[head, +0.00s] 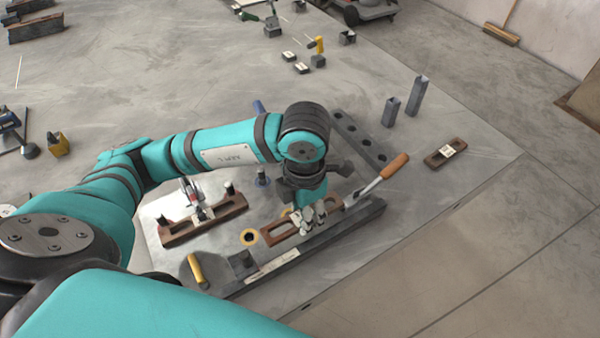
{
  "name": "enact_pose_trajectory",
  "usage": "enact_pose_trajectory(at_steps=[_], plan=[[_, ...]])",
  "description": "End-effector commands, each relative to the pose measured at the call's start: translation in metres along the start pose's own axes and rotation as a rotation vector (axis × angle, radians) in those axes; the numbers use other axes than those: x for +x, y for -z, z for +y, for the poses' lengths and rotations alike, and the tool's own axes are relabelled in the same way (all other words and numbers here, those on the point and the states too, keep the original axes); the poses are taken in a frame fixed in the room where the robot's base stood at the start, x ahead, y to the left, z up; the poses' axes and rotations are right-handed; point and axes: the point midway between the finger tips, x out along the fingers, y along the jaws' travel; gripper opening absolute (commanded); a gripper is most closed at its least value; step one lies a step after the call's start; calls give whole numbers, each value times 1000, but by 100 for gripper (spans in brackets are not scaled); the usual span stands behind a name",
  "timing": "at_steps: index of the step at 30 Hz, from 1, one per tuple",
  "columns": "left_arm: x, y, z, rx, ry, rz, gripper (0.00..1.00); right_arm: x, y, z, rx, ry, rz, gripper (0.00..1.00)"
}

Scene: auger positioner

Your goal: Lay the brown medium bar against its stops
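A brown bar (275,236) with a slot lies at a slant beside a long dark grey rail (345,231); I take it for the medium bar. My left gripper (312,220) points down at the middle of this bar, its pale fingers overlapping it. The fingers and wrist hide part of the bar, and I cannot tell whether they are closed on it. I also cannot tell whether the bar touches the rail. A dark block (243,264) stands by the rail's left end. My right gripper is not in view.
A brown bar with dark pegs and a clamp (178,234) lies left. An orange-handled tool (393,166) is close on the right. A yellow-handled tool (197,268) and yellow ring (250,237) lie nearby. Grey posts (417,96) and a labelled brown block (437,158) stand farther right.

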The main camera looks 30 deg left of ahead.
Motion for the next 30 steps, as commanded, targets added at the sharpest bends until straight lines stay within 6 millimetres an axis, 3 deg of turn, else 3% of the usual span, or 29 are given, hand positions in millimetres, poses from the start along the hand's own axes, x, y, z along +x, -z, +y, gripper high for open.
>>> enact_pose_trajectory(at_steps=[9,15,23,30], plan=[[4,-39,72,-6,-1,-1,0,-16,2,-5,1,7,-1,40],[8,-59,108,-3,-1,-3,0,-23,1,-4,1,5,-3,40],[15,-66,121,3,1,-2,0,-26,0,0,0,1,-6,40],[43,-66,121,1,1,-1,0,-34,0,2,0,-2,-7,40]])
